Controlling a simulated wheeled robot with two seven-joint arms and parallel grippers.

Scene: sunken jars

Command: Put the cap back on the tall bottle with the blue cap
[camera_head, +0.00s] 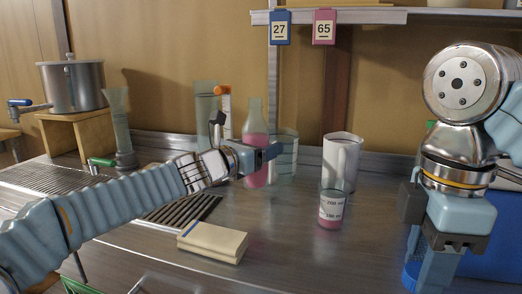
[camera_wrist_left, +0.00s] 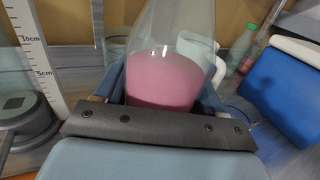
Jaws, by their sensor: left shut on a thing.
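A clear tall bottle (camera_head: 254,119) with pink liquid stands upright near the middle of the head view, and no cap shows on its neck. My left gripper (camera_head: 262,158) is shut around its body. In the left wrist view the bottle (camera_wrist_left: 165,78) sits between the fingers, its top out of frame. My right gripper (camera_head: 434,268) points down at the lower right; its fingertips are not clear, so I cannot tell its opening.
A measuring cup (camera_head: 330,212) with pink liquid and a white jug (camera_head: 342,160) stand right of the bottle. A glass beaker (camera_head: 288,150) is close behind it. A cream block (camera_head: 212,243) lies in front. A blue bin (camera_head: 486,236) is at right. The front-centre counter is clear.

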